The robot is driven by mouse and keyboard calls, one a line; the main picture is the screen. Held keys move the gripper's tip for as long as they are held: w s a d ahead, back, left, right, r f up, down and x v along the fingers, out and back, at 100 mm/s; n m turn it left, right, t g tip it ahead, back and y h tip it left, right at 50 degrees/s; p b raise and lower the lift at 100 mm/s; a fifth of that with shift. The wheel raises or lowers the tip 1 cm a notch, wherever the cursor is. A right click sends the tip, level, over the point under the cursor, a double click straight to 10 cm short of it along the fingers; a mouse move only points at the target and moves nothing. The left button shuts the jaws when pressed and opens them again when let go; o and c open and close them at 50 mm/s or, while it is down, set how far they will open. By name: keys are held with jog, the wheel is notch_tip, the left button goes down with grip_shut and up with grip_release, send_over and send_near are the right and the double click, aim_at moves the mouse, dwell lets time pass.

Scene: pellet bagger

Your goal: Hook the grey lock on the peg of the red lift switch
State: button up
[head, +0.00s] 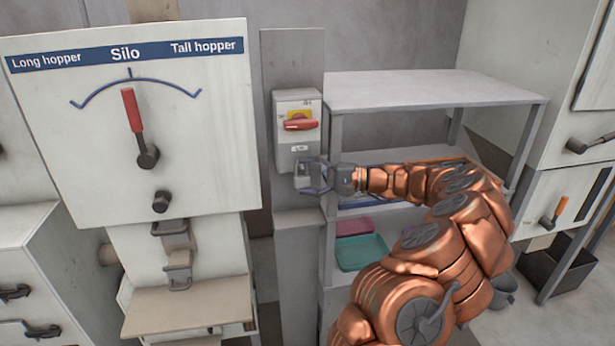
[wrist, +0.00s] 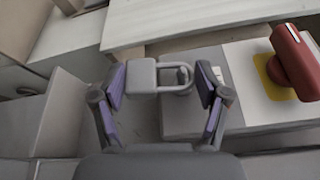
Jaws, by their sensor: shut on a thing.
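The red lift switch (head: 300,124) is a red handle on a yellow plate, on a light box on a grey post. In the wrist view its red handle (wrist: 291,62) is at the right. My gripper (head: 316,176) is just below the handle, at the lower part of the box. It is shut on the grey lock (wrist: 142,77), between the purple pads of my gripper (wrist: 161,80). The lock's shackle points right in the wrist view, towards the box. A small dark part shows at the shackle's end; I cannot tell whether it is the peg or whether the shackle is around it.
A grey shelf unit (head: 430,92) stands right of the post, with a teal tray (head: 361,252) and a pink tray (head: 354,227) low down. A large Silo panel (head: 130,120) with a red-handled lever is at the left. My arm passes in front of the shelves.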

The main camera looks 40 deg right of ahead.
jog(key=o, duration=1.3)
jog(key=v, duration=1.2)
